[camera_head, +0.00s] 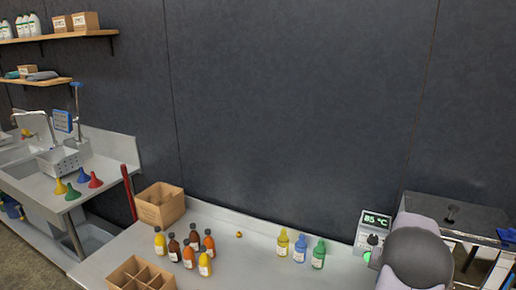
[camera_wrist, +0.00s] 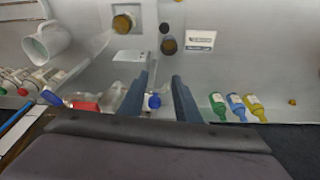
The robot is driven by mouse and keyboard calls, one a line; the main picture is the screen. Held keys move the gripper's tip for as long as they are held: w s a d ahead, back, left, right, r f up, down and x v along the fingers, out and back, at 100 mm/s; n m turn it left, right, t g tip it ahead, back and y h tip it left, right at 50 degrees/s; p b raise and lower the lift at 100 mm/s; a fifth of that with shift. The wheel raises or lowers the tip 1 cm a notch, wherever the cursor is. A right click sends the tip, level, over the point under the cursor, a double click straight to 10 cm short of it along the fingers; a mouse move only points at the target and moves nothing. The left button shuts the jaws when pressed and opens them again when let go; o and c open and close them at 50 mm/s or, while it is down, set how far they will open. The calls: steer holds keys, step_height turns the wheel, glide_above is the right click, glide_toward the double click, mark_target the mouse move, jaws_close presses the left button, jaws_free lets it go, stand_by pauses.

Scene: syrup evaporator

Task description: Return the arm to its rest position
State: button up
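My gripper (camera_wrist: 162,82) shows in the wrist view as two dark blue fingers standing apart. A blue-handled valve (camera_wrist: 154,101) shows in the gap between them; I see nothing clamped, and cannot tell how far below them it lies. In the head view only the grey rounded part of my arm (camera_head: 418,255) shows at the lower right, in front of the evaporator (camera_head: 455,212). My fingers are hidden there.
A display box (camera_head: 375,222) reads 85 °C beside my arm. Yellow (camera_head: 283,242), blue (camera_head: 300,248) and green (camera_head: 318,254) bottles stand left of it. Several amber bottles and a divided carton (camera_head: 140,275) stand further left. A white jug (camera_wrist: 45,42) shows in the wrist view.

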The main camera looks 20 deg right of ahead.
steer(key=s+a+f+n+g+y, duration=0.1)
steer(key=s+a+f+y, duration=0.1)
steer(key=s+a, duration=0.5)
steer(key=s+a+f+n+g+y, duration=0.1)
steer(key=s+a+f, duration=0.2)
steer(key=a, duration=0.8)
steer(key=a+r+n, duration=0.3)
steer(key=a+n, duration=0.1)
steer(key=a, duration=0.7)
steer(key=a+r+n, duration=0.4)
steer(key=a+n, duration=0.1)
steer(key=a, duration=0.7)
step_height(320, 180, down, 69)
steer(key=b, duration=6.8)
steer(key=shift+d+r+t+h, duration=0.2)
steer(key=shift+t+h, duration=0.1)
steer(key=shift+h, duration=0.1)
